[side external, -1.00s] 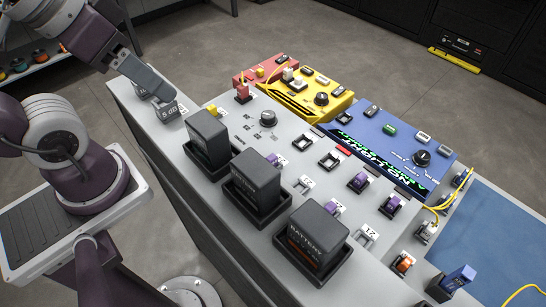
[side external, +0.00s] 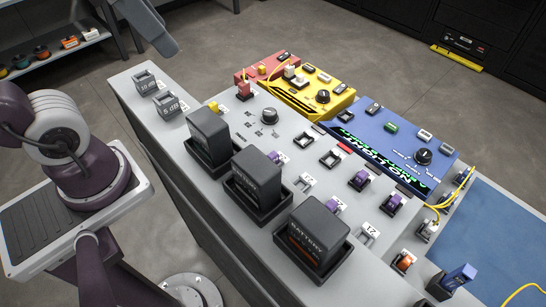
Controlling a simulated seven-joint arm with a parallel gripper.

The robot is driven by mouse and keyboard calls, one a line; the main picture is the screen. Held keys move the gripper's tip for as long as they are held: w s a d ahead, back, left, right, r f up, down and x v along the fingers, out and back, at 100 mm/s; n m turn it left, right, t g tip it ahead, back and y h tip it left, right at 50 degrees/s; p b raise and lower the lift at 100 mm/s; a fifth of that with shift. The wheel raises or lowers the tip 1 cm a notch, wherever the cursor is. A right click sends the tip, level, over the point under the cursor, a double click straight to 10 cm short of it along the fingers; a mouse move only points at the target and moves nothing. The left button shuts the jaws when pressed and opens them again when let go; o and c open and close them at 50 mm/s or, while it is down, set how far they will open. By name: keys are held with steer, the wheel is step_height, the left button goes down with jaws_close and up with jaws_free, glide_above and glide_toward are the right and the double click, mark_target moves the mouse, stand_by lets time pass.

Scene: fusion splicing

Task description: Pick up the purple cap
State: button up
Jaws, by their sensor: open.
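Several purple caps sit on the grey panel. One purple cap (side external: 358,179) is in the middle right row, and another purple cap (side external: 393,203) is just right of it. Which one the task means, I cannot tell. My gripper (side external: 168,46) is open at the top left, above the panel's far left end and well apart from every purple cap. Only its lower end shows; the rest is cut off by the frame.
Three black batteries (side external: 314,238) stand tall in trays along the panel's near side. Grey dB blocks (side external: 166,103) sit at the far left end. A yellow unit (side external: 310,99) and a blue unit (side external: 372,142) line the back. A blue mat (side external: 508,225) lies right.

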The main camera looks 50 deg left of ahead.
steer(key=w+d+f+m+g, duration=0.1)
steer(key=w+d+m+g, duration=0.45)
steer(key=w+m, duration=0.8)
steer(key=shift+m+t, duration=0.45)
steer(key=shift+m, duration=0.3)
steer(key=f, duration=0.9)
steer(key=d+f, duration=0.1)
steer(key=f, duration=0.8)
steer(key=d+f, duration=0.1)
steer(key=f, duration=0.8)
steer(key=shift+s+f, duration=0.15)
steer(key=shift+f, duration=0.25)
jaws_close()
